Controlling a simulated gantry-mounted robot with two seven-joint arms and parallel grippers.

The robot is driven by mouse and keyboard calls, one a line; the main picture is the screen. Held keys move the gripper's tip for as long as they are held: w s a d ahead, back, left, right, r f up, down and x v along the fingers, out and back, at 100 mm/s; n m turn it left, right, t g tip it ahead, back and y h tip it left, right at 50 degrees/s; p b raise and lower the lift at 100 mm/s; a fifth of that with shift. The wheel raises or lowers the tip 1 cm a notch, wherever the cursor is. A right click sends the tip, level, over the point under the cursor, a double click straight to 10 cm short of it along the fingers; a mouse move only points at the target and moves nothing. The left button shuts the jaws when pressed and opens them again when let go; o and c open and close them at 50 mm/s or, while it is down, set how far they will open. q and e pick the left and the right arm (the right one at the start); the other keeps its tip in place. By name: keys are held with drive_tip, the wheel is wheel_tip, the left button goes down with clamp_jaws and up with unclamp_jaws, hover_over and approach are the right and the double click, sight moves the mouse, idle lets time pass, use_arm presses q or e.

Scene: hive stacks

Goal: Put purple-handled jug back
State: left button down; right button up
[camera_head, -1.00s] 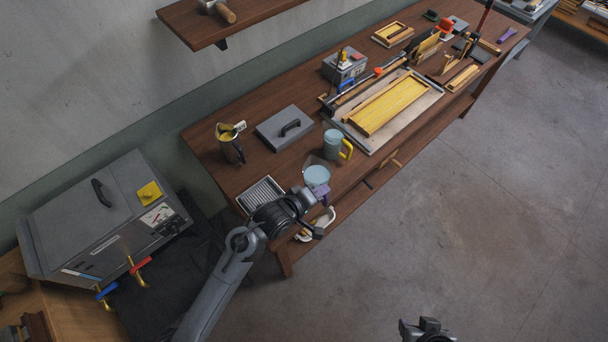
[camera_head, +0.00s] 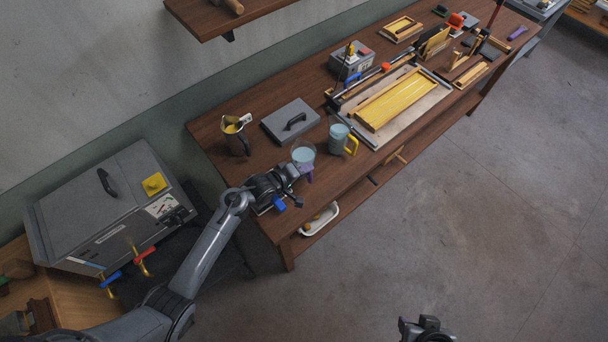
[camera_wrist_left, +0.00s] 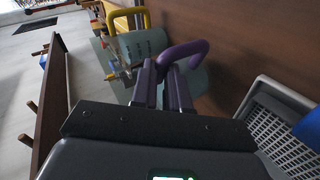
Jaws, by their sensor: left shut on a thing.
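My left gripper (camera_head: 294,172) is shut on this handle, from the front-left side of the jug. The jug looks upright; I cannot tell whether its base touches the bench. The yellow-handled jug (camera_head: 338,138) stands just to its right; its yellow handle (camera_wrist_left: 125,16) also shows in the wrist view. My right gripper (camera_head: 426,328) shows only partly at the bottom edge, over the floor.
A grey lidded box (camera_head: 290,120) lies behind the jug. A grey slatted tray (camera_wrist_left: 285,125) is beside my left gripper. A tray with a yellow frame (camera_head: 400,100) fills the bench's middle. A white container (camera_head: 320,219) sits below the bench top.

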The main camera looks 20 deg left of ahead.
use_arm(q)
drive_tip(key=shift+f, duration=1.55)
drive_tip(key=shift+f, duration=0.15)
drive_tip(key=c, duration=1.1)
unclamp_jaws()
